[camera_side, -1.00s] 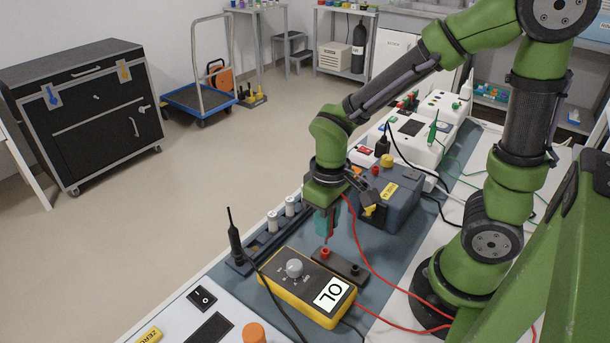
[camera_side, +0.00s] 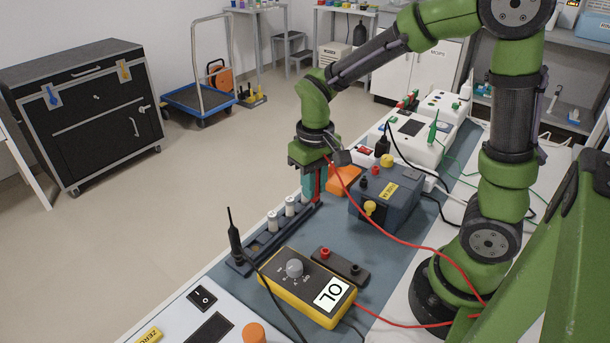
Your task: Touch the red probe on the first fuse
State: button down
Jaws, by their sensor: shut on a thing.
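My gripper (camera_side: 311,184) is shut on the red probe (camera_side: 317,186), which hangs point down with its red lead trailing to the right. It is over the far end of the dark fuse rail (camera_side: 262,243). I cannot tell whether the probe tip touches anything. The black probe (camera_side: 233,238) stands upright at the rail's near end. The yellow meter (camera_side: 300,290) reads "OL".
A dark block with red and black posts (camera_side: 341,266) lies behind the meter. A blue-grey box (camera_side: 386,196) and an orange block (camera_side: 345,181) stand right of the gripper. The red lead crosses the mat. Blue-grey mat (camera_side: 313,236) is clear between rail and block.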

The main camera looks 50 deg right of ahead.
jog(key=w+d+r+m, duration=0.3)
jog(key=w+d+r, duration=0.2)
jog(key=w+d, duration=0.15)
jog(key=shift+a+f, duration=0.2)
jog(key=shift+f, duration=1)
jog(key=shift+a+f, duration=0.15)
jog(key=shift+f, duration=1)
jog(key=shift+f, duration=0.5)
jog(key=shift+r, duration=0.1)
notch_tip(320, 180, up, 7)
dwell(0.4)
